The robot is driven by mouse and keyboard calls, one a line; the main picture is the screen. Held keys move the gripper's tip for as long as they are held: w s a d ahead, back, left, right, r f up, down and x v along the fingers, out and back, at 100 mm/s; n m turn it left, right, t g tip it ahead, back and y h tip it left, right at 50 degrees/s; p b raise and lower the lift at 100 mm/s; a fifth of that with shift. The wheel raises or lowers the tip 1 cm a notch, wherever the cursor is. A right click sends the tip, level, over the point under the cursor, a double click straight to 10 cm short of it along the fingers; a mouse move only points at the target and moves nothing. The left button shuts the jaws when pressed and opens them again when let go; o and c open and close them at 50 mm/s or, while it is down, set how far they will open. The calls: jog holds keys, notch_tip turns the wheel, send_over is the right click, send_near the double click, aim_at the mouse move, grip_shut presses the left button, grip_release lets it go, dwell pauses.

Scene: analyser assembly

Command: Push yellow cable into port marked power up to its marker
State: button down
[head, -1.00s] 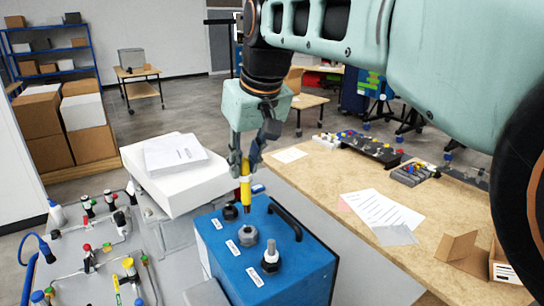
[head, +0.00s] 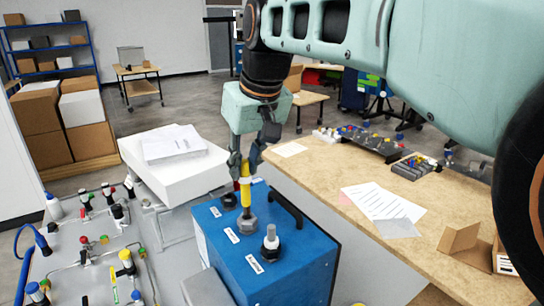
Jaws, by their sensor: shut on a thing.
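My gripper (head: 245,168) points down and is shut on the yellow cable (head: 246,192), a short upright piece above the blue box (head: 295,262). The cable's lower end meets the middle port (head: 247,223), a grey hex fitting on the box top. Whether the end is inside the port or just above it, I cannot tell. A dark port (head: 229,201) lies behind it, and a fitting with an upright grey stem (head: 270,240) stands in front. White labels (head: 232,235) sit beside the ports; their words are too small to read. I cannot make out the cable's marker.
A black handle (head: 287,211) arches over the box's right side. A white box with papers (head: 178,172) stands behind left. A grey bench with pipes and valves (head: 85,265) is at left. A wooden desk (head: 310,175) with papers and parts is at right.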

aim_at(247, 194)
jog(key=shift+f, duration=0.25)
dwell(0.3)
jog(key=shift+f+b, duration=3.25)
jog(key=shift+f, duration=0.85)
jog(key=c, duration=1.7)
grip_release()
jog(key=shift+r, duration=0.1)
notch_tip(247, 194, up, 7)
jog(key=p, duration=0.6)
